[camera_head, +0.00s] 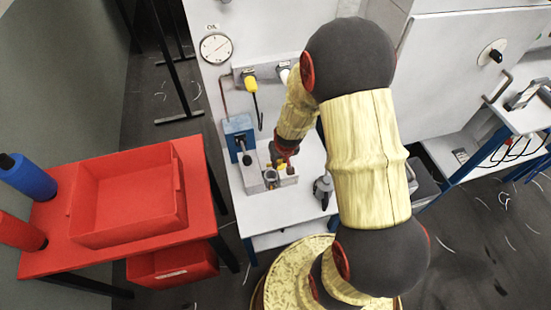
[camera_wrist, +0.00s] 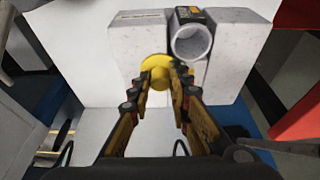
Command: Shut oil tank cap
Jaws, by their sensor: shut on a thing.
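In the wrist view a round yellow cap (camera_wrist: 155,66) sits between the fingertips of my gripper (camera_wrist: 162,84), which is shut on it. The cap is over the front part of a pale grey block-shaped tank (camera_wrist: 232,50). Whether it rests on the tank or is held above it I cannot tell. A round, open grey neck (camera_wrist: 191,43) stands just to the right of the cap, apart from it. In the head view my gripper (camera_head: 283,160) points down over the small tank on the white bench, and it partly hides the cap.
A blue machine part (camera_head: 238,132) stands left of the tank on the white bench (camera_head: 300,205). A dark bottle-like object (camera_head: 323,187) stands to the right. A red table with a red bin (camera_head: 128,235) is at the left.

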